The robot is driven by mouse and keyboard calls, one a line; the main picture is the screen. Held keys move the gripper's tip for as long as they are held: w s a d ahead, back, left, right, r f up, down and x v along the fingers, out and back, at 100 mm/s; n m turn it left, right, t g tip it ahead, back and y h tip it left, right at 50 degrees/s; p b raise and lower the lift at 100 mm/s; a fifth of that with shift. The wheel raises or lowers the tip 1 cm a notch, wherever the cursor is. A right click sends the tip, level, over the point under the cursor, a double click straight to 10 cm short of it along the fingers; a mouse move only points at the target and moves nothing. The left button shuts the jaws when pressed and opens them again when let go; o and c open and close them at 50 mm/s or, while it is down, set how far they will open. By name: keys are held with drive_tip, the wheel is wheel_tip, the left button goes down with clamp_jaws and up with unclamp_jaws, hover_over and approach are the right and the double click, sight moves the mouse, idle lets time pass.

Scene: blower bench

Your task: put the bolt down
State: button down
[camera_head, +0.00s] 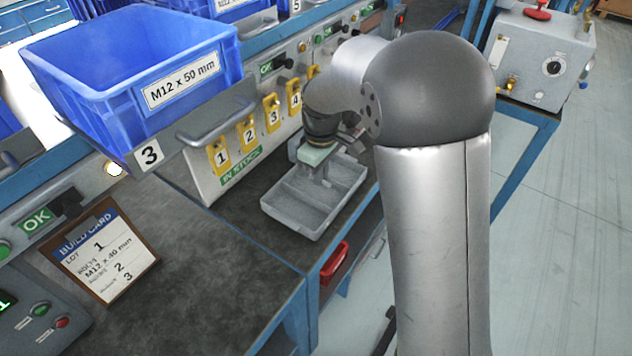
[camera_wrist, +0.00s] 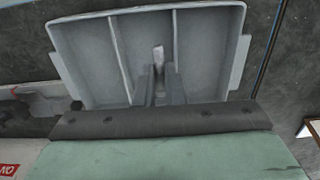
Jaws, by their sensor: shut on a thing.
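A grey divided tray (camera_head: 340,197) sits on the bench top near its right edge. My gripper (camera_head: 322,172) points down over it, partly hidden by my own wrist. In the wrist view my gripper (camera_wrist: 158,74) is shut on the bolt (camera_wrist: 158,53), a small pale metal piece whose end shows between the fingertips. The tray (camera_wrist: 218,52) fills the upper part of that view, with two dividers making three compartments. The bolt lines up with the middle compartment. I cannot tell whether it touches the tray floor. The bolt cannot be made out in the head view.
A blue bin (camera_head: 120,60) labelled M12 x 50 mm stands at the left above a number 3 plate. A row of yellow numbered tags (camera_head: 250,135) hangs behind the tray. A build card (camera_head: 100,252) lies on the bench. Bare bench top (camera_head: 220,270) is left of the tray.

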sight(316, 192)
drive_tip(key=w+f, duration=0.1)
drive_tip(key=f, duration=0.1)
drive_tip(key=w+a+f, duration=0.1)
drive_tip(key=w+f, duration=0.1)
drive_tip(key=shift+a, duration=0.1)
drive_tip(key=shift+f, duration=1.35)
drive_tip(key=shift+f, duration=0.1)
drive_tip(key=shift+f, duration=0.2)
drive_tip(key=c, duration=1.5)
unclamp_jaws()
drive_tip(key=shift+r, duration=0.1)
wheel_tip(316, 192, up, 12)
drive_tip(key=shift+s+r, duration=0.1)
drive_tip(key=shift+r, duration=0.15)
